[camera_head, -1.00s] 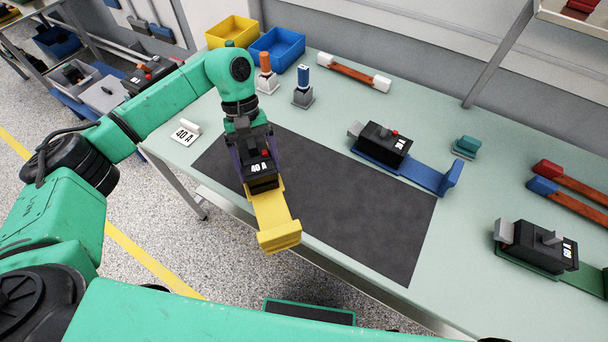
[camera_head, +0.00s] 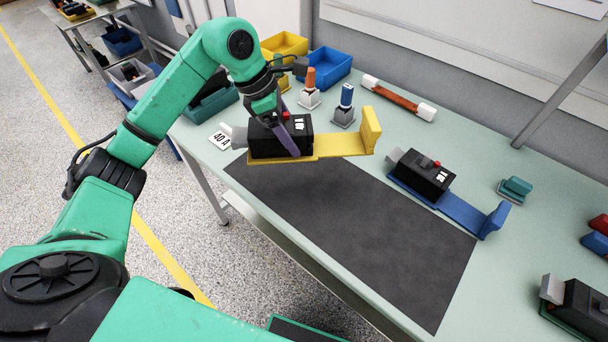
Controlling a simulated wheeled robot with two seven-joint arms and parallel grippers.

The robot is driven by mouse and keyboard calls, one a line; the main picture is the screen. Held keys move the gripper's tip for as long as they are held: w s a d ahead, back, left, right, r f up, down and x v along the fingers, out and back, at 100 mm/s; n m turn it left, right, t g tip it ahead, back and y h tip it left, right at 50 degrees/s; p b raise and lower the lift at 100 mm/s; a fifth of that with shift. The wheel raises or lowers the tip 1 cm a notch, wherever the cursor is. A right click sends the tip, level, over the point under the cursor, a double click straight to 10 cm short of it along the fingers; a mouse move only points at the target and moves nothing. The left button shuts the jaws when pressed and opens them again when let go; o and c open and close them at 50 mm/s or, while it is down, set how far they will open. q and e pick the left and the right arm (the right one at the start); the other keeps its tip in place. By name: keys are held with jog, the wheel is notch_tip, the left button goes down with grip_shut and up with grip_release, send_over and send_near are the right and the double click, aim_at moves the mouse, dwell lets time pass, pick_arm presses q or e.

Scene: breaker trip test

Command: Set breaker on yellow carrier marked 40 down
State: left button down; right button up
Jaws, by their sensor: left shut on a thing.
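My left gripper (camera_head: 277,118) is shut on the black breaker (camera_head: 268,138), with a purple-grey finger across its near side. The breaker has a red button and a white label facing right; I cannot read the label clearly. It sits on the yellow carrier (camera_head: 335,146), whose raised end points right. Breaker and carrier are over the far left part of the dark mat (camera_head: 350,225); the carrier's far side overlaps the bench in the picture. My right gripper is not in view.
A black breaker (camera_head: 424,175) on a blue carrier (camera_head: 465,215) lies right of the mat. Another breaker (camera_head: 588,305) is at the right edge. Orange-topped (camera_head: 310,88) and blue-topped (camera_head: 345,105) posts stand behind the yellow carrier. The mat's middle is bare.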

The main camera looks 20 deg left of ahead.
aim_at(271, 144)
pick_arm(q)
notch_tip(271, 144, down, 13)
jog(key=shift+p, duration=1.2)
jog(key=shift+c, duration=0.2)
grip_release()
jog(key=shift+f, duration=0.15)
jog(key=shift+o, duration=0.2)
jog(key=shift+s, duration=0.1)
jog(key=shift+a+r, duration=0.1)
jog(key=shift+r, duration=0.15)
jog(key=b+v, duration=0.3)
jog(key=v, duration=0.8)
jog(key=shift+b, duration=0.4)
jog(key=shift+a+r, duration=0.15)
jog(key=shift+r, duration=0.15)
